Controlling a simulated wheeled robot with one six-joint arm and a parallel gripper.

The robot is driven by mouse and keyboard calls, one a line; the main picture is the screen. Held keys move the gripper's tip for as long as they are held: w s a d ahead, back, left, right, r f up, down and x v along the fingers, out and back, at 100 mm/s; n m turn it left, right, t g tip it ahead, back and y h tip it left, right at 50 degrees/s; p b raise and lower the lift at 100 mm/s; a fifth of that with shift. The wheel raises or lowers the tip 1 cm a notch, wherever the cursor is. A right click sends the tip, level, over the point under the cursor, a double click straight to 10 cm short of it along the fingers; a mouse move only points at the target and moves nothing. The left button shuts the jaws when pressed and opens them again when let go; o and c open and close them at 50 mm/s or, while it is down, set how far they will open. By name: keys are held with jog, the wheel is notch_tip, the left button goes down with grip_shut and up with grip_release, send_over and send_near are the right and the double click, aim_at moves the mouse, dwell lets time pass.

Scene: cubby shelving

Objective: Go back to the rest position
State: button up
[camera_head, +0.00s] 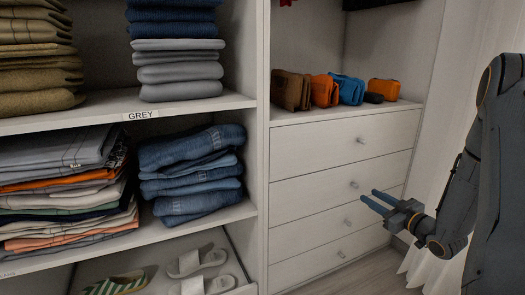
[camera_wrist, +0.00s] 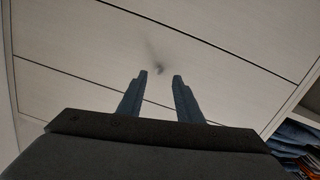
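My gripper (camera_head: 378,201) is at the right in the head view, in front of the white drawers. Its two blue-grey fingers point left and are apart, with nothing between them. In the wrist view my gripper (camera_wrist: 158,76) also shows open and empty, with a drawer front beyond the fingertips. A knob with its shadow (camera_wrist: 160,69) shows on that front just past the fingertips; I cannot tell how far off it is. My arm (camera_head: 455,190) is bent at the right edge of the head view.
White drawers (camera_head: 330,184) with small knobs stand at centre right, all shut. Pouches (camera_head: 325,90) sit on top. Shelves at left hold folded grey clothes (camera_head: 180,75), jeans (camera_head: 190,170) and shoes (camera_head: 200,265). A white curtain (camera_head: 425,265) hangs behind my arm.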

jog(key=s+a+r+m+g+h, duration=0.25)
jog(key=a+g+h, duration=0.3)
jog(key=a, duration=0.35)
jog(key=s+a+m+g, duration=0.2)
jog(key=s+a+g, duration=0.2)
jog(key=s+a, duration=0.55)
jog(key=s+a+m+g, duration=0.1)
jog(key=s+a+g, duration=0.4)
jog(key=s, duration=0.8)
jog(key=s+a+r+n+g+y+p, duration=0.1)
jog(key=s+a+r+n, duration=0.1)
jog(key=s+a+r, duration=0.35)
jog(key=s+a+r+n, duration=0.2)
jog(key=s+a, duration=0.4)
jog(key=a, duration=0.3)
jog(key=s+a+r+n+g+y+p, duration=0.1)
jog(key=s+a+r+n, duration=0.15)
jog(key=s+a, duration=0.4)
jog(key=d+r+m+p, duration=0.2)
jog(key=d+r+p, duration=0.4)
jog(key=r+p, duration=0.4)
jog(key=d+r+m+h+p, duration=0.1)
jog(key=d+r+p, duration=0.6)
jog(key=p, duration=0.8)
jog(key=d+r+m+h+p, duration=0.1)
jog(key=d+r+m+p, duration=0.2)
jog(key=r+p, duration=1)
jog(key=shift+d+m, duration=0.4)
jog(key=shift+d, duration=1.5)
